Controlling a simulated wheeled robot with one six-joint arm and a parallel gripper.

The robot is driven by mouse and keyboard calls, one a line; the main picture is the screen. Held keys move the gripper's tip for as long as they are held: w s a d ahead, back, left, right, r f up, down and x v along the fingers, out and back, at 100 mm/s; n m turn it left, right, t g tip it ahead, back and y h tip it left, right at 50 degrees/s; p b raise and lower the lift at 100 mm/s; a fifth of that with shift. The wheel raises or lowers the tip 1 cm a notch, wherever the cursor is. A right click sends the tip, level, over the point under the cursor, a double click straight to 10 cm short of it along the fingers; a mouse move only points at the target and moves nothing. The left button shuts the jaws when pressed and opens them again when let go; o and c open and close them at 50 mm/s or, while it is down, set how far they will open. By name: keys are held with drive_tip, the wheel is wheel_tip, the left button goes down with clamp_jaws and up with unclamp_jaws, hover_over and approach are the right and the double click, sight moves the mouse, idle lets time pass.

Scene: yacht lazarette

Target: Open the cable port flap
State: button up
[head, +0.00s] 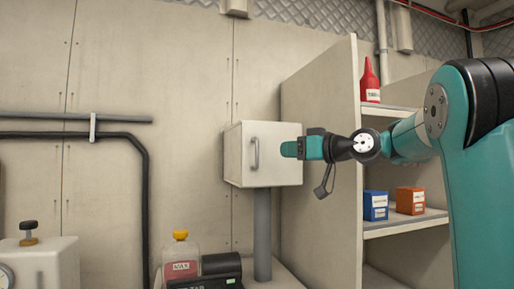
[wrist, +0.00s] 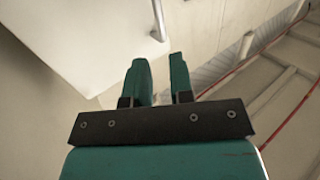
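A pale box (head: 233,153) stands on a grey pipe against the wall in the head view. Its front is a flap (head: 272,174) that looks shut, with an upright metal bar handle (head: 255,153) near its left edge. The handle also shows at the top of the wrist view (wrist: 158,20), beyond my fingers. My gripper (head: 285,149) is in front of the flap, to the right of the handle in the head view. In the wrist view my gripper (wrist: 160,75) has its two teal fingers apart with nothing between them. It appears clear of the handle.
A pale shelf unit (head: 320,150) stands close on the right, with a red bottle (head: 370,82), a blue box (head: 375,205) and an orange box (head: 410,200). Below the box are a yellow-capped jug (head: 180,258) and a black device (head: 222,266). Pipes (head: 75,117) run along the left wall.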

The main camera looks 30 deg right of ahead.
sight(257, 163)
drive_tip(key=p+x, duration=0.3)
drive_tip(key=x, duration=0.8)
clamp_jaws()
